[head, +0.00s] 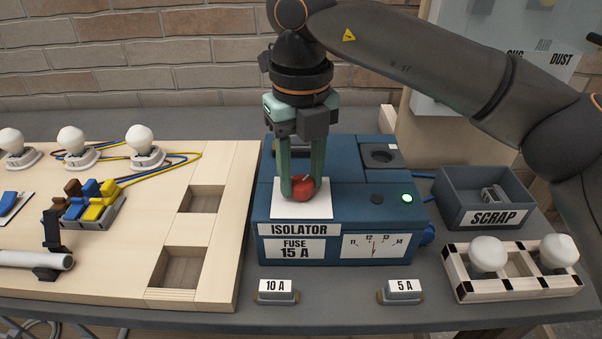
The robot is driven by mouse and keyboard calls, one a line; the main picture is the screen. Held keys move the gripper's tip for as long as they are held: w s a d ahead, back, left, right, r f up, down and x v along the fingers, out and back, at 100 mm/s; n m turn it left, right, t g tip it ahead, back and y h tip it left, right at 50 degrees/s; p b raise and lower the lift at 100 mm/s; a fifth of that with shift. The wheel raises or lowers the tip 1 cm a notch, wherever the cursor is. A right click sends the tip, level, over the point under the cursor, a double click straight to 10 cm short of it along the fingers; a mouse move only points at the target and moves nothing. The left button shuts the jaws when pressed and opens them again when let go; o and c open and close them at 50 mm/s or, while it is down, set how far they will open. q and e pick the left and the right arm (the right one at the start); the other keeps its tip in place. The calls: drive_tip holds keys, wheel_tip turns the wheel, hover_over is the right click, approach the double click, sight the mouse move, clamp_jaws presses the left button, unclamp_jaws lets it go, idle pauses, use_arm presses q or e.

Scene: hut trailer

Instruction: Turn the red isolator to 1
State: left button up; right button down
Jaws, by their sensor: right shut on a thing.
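The red isolator (303,190) is a round red knob on a white plate (287,211) on top of the blue box (345,216), above the label "ISOLATOR". My right gripper (303,182) points straight down with its green fingers on either side of the knob, shut on it. A small pale mark shows on the knob's top, but the fingers partly cover the knob and I cannot read its position. Any 0 or 1 marking on the plate is hidden or too small to read. My left gripper is not in view.
Fuses marked 10 A (276,291) and 5 A (402,291) lie in front. A scrap bin (449,209) and bulb rack (457,284) stand right. A wooden board (120,240) with bulbs and wires fills the left.

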sight(302, 181)
drive_tip(key=shift+m, duration=0.8)
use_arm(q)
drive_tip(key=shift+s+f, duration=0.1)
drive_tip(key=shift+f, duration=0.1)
use_arm(e)
drive_tip(key=shift+m, duration=0.3)
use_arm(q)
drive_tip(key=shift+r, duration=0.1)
use_arm(e)
drive_tip(key=shift+c, duration=2.2)
unclamp_jaws()
use_arm(q)
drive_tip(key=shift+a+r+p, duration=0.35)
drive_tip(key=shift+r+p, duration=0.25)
drive_tip(key=shift+p, duration=0.4)
use_arm(e)
wheel_tip(302, 181, up, 12)
drive_tip(key=shift+r, duration=0.25)
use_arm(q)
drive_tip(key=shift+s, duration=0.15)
